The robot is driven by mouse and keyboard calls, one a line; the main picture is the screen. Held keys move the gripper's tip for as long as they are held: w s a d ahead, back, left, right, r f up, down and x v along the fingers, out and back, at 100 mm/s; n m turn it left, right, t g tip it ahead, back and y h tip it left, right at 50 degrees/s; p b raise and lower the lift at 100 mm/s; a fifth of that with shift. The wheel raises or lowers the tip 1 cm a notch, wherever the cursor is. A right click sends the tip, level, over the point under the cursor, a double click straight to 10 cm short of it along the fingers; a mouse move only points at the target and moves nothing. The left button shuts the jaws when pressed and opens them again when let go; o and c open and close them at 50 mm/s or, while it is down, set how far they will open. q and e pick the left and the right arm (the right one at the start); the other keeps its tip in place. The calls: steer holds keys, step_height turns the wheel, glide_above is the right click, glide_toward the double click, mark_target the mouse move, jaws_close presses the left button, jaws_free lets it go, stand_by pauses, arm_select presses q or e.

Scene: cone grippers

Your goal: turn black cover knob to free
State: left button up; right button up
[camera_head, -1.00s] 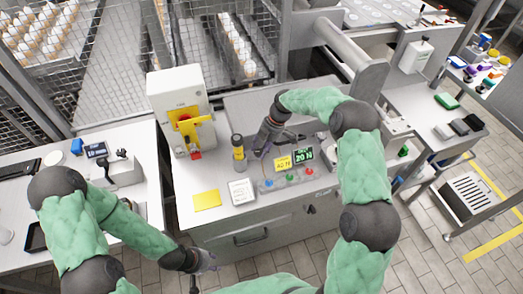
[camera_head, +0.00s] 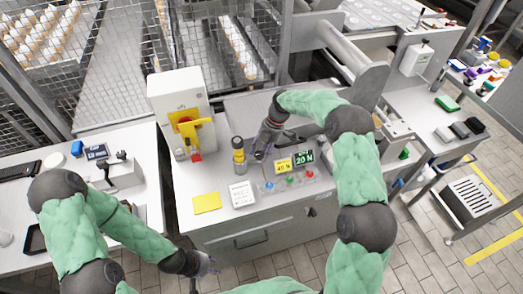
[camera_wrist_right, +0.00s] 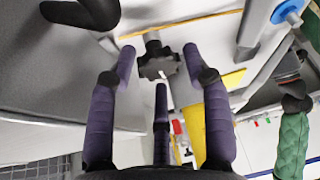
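The black cover knob (camera_wrist_right: 158,62), star-shaped on a grey stem, shows in the right wrist view. My right gripper (camera_wrist_right: 160,70) is open, with purple fingertips on both sides of the knob and a third finger below it. I see gaps between the side fingertips and the knob. In the head view my right gripper (camera_head: 263,150) is low over the middle bench, beside the yellow-banded cylinder, and I cannot make out the knob there. My left gripper (camera_head: 203,264) hangs in front of the bench, away from the knob; its finger opening is unclear.
A yellow-banded cylinder (camera_head: 239,154) stands close left of my right gripper. A yellow pad (camera_head: 207,203) lies at the front left.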

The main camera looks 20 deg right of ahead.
steer(key=v, duration=1.2)
stand_by(0.5)
